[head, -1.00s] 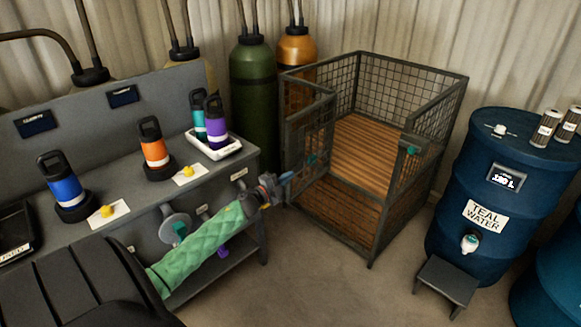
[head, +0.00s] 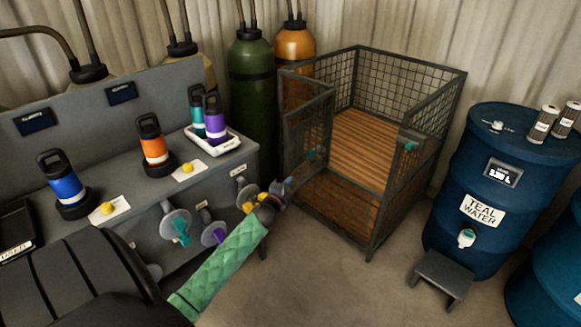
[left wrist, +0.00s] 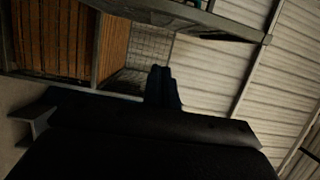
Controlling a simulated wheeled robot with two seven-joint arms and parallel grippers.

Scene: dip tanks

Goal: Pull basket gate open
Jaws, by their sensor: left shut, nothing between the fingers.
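The basket (head: 374,225) is a dark metal mesh cage with a wooden slatted floor. Its mesh gate (head: 308,125) is at the left of the front and stands apart from the right front post, leaving a gap. A teal piece (head: 311,153) is on the gate, and another teal piece (head: 411,145) is on the right post. My left gripper (head: 287,184) is shut and empty, low and just left of the gate, seemingly not touching it. Its dark fingers also show in the left wrist view (left wrist: 162,86), with slats and mesh beyond. My right gripper is not in view.
A grey bench (head: 90,150) with bottles and round valve handles is at the left, close to my left arm. Green (head: 251,110) and orange cylinders stand behind the gate. A blue teal-water barrel (head: 500,200) and a small step (head: 443,275) are at the right. Floor in front is clear.

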